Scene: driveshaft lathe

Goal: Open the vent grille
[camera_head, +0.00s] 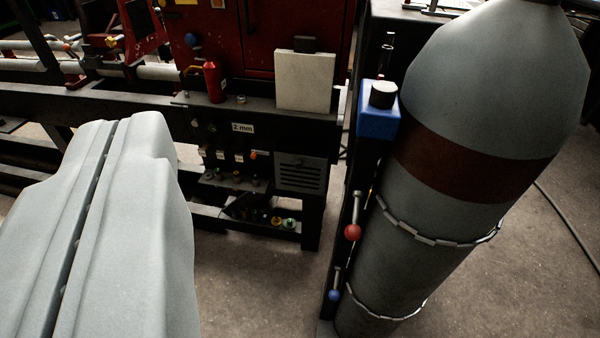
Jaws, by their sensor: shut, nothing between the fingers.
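The vent grille (300,173) is a small dark grey slotted panel low on the right end of the dark machine frame, under the bench top. It looks closed, though it is small and in shadow. My gripper (116,122) is the large pale grey shape at the left, with its two fingers shut together along a dark seam and nothing between them. It is nearer the camera and left of the grille in the picture, apart from it.
A large grey gas cylinder (470,110) with a brown band and chains stands at the right. Beside it are a blue box (379,122) and a lever with a red ball (353,232). A white box (305,80) sits above the grille. Concrete floor (255,285) is clear in front.

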